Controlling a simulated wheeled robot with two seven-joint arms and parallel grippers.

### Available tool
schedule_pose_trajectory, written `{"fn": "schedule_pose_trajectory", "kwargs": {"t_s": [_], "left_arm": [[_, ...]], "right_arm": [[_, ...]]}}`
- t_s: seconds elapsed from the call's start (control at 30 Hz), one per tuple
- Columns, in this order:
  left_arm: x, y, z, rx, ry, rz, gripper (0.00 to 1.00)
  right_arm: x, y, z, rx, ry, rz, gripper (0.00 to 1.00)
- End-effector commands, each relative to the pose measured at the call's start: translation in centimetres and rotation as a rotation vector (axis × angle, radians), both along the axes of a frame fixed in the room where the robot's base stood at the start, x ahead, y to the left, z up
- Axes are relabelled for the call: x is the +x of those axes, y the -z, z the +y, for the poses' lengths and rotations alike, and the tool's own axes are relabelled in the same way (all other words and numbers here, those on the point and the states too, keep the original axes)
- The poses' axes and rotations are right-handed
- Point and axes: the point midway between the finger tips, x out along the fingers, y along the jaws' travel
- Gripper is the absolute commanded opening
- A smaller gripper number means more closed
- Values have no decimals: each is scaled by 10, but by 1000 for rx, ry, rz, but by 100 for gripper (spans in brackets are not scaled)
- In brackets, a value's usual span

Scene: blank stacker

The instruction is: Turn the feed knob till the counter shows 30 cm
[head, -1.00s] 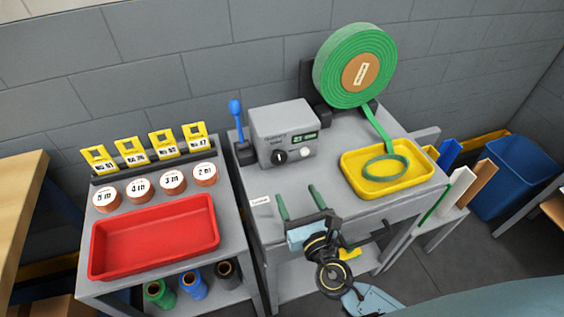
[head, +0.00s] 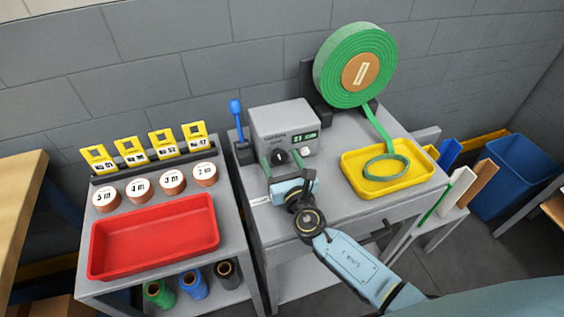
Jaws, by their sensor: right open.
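The grey counter box (head: 287,125) stands on the middle table. Its small green display (head: 304,136) is lit, but I cannot read the digits surely. The black feed knob (head: 280,157) with a white mark is on its front face. My right gripper (head: 283,161) is in front of the box, its two green-tipped fingers open on either side of the knob. I cannot tell whether they touch it. A white button (head: 305,151) is right of the knob. A green strip runs from the big green roll (head: 345,70) to a coil in the yellow tray (head: 358,189). My left gripper is out of view.
A blue-handled lever (head: 235,108) stands left of the box. A white label (head: 261,201) is on the table's front edge. The left table holds a red tray (head: 115,272), several copper-coloured discs and yellow number tags. A blue bin (head: 515,175) stands at right.

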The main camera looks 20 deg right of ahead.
Motion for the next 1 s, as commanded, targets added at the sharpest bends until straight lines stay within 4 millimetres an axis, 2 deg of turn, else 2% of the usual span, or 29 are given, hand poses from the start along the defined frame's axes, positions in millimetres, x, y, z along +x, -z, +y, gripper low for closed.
{"fn": "schedule_pose_trajectory", "kwargs": {"t_s": [0.07,0.33,0.47,0.63,0.87,0.9,1.0], "left_arm": [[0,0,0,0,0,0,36],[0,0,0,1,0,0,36],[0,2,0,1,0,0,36],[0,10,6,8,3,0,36],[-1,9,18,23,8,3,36],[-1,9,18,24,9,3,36],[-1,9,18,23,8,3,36]], "right_arm": [[0,0,0,0,0,0,57],[0,0,0,0,0,0,21],[0,1,0,20,0,0,20],[-1,2,-1,130,0,3,20],[-1,1,-1,135,0,6,20],[-1,1,-1,135,0,6,48],[-1,1,-1,135,0,6,61]]}}
